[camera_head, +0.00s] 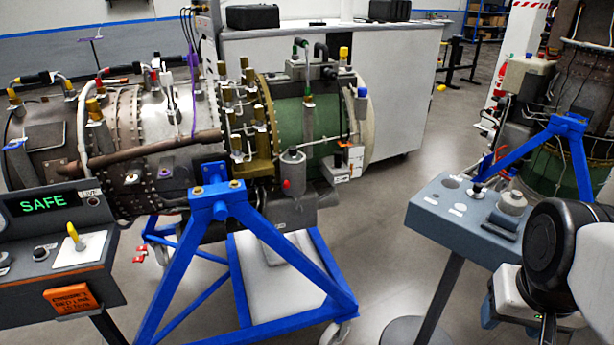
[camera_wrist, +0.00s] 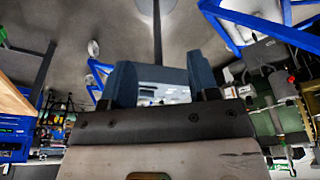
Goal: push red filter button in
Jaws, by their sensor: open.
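A red button (camera_head: 286,184) sits on the lower end of a grey filter cylinder (camera_head: 293,168) on the green-banded turbine (camera_head: 295,125), in the middle of the head view. A small red spot that may be this button shows at the right of the wrist view (camera_wrist: 291,79). My gripper (camera_wrist: 160,84) is open and empty; its two dark blue fingers stand apart in the wrist view. In the head view my wrist is at the lower right, well away from the button, and the fingertips cannot be made out there.
A blue stand frame (camera_head: 218,205) is in front of the turbine. A grey console (camera_head: 465,215) on a post stands near my wrist. Another console (camera_head: 65,250) at the left reads "SAFE". A second turbine (camera_head: 560,165) is at the right. Open floor lies between.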

